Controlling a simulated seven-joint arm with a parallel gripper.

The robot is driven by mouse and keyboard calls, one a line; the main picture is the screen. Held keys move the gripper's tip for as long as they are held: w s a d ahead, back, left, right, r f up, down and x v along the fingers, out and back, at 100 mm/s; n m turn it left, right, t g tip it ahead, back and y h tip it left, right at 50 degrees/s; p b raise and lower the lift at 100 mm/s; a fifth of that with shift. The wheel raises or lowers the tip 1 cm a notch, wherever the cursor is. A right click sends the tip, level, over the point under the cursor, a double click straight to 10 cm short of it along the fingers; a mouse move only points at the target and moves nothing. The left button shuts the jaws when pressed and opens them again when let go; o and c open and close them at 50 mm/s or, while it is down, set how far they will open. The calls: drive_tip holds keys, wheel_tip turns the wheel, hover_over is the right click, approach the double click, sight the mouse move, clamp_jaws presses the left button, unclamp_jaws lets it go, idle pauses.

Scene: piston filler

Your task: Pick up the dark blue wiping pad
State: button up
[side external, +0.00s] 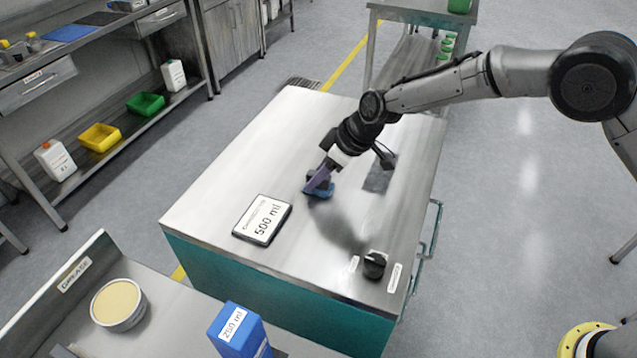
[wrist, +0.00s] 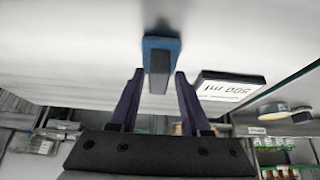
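The dark blue wiping pad (side external: 322,192) lies on the steel top of the teal cabinet, partly hidden by my fingers in the side view. In the wrist view the wiping pad (wrist: 161,44) is a blue block with a dark grey raised part along its middle. My gripper (side external: 317,184) is down close over the pad. In the wrist view my gripper (wrist: 159,72) has its two purple fingers apart, one on either side of the grey part, with gaps visible. Nothing appears held. I cannot tell whether the fingertips touch the pad.
A black-edged "500 ml" plate (side external: 262,220) lies left of the pad on the steel top (side external: 215,195). A black knob (side external: 374,265) stands near the front right edge. A grease tub (side external: 118,305) and a blue "250 ml" box (side external: 238,332) are on the nearer bench.

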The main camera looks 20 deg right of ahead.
sight(310, 173)
clamp_jaws()
drive_tip(key=shift+r, duration=0.1)
drive_tip(key=shift+r, duration=0.55)
wheel_tip(310, 173, up, 2)
drive_tip(key=shift+s+d+r, duration=0.1)
drive_tip(key=shift+s+r, duration=0.05)
drive_tip(key=shift+r, duration=0.1)
drive_tip(key=s+d+r, duration=0.6)
drive_tip(key=s+r, duration=0.3)
drive_tip(key=s, duration=0.3)
drive_tip(key=shift+s, duration=0.15)
drive_tip(key=shift+d+r, duration=0.1)
